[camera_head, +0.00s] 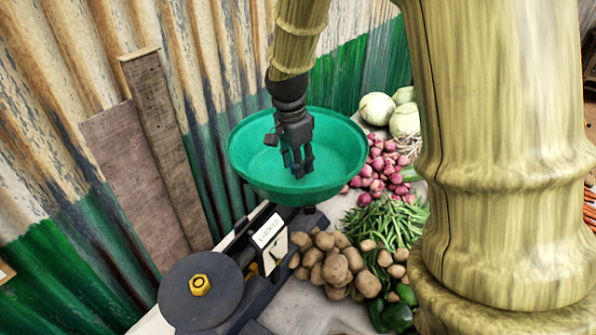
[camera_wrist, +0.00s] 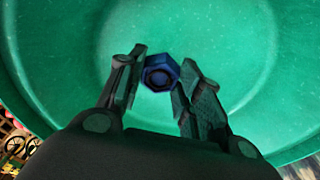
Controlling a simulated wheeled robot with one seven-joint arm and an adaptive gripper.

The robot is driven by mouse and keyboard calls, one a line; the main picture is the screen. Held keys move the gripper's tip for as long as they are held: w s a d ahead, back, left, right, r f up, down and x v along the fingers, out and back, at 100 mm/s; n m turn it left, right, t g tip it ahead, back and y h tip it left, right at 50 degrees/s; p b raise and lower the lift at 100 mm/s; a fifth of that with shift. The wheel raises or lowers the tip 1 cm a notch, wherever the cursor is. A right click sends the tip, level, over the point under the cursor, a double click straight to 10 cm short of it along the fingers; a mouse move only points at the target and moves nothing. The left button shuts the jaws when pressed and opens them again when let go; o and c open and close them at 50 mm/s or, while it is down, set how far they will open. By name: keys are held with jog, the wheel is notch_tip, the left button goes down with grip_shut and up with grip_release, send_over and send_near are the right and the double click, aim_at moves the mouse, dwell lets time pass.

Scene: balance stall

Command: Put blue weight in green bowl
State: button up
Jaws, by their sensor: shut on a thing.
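The green bowl (camera_head: 247,175) sits on top of a balance scale in the head view. It also fills most of the wrist view (camera_wrist: 245,60). My gripper (camera_head: 298,172) points down inside the bowl's rim. In the wrist view my gripper (camera_wrist: 160,82) is shut on the blue weight (camera_wrist: 160,72), a small hexagonal piece between the fingertips. The weight is over the bowl's inside. I cannot tell whether it touches the bowl's bottom. The weight is hidden by my fingers in the head view.
The scale's dark round plate (camera_head: 190,300) holds a yellow hexagonal weight (camera_head: 200,285). Potatoes (camera_head: 330,262), green beans (camera_head: 385,222), red onions (camera_head: 378,170) and pale cabbages (camera_head: 377,108) lie right of the scale. A corrugated wall (camera_head: 190,70) with leaning planks (camera_head: 155,120) stands behind and left.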

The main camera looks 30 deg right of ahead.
jog(key=shift+s+f, duration=0.15)
jog(key=shift+f, duration=0.3)
jog(key=shift+f+p, duration=0.35)
jog(key=shift+f, duration=1.15)
jog(key=o, duration=1.1)
jog(key=shift+o, duration=0.2)
jog(key=r, duration=0.4)
jog(key=a+r+b, duration=0.1)
jog(key=r, duration=0.7)
jog(key=shift+a+b, duration=0.2)
jog(key=shift+b, duration=0.2)
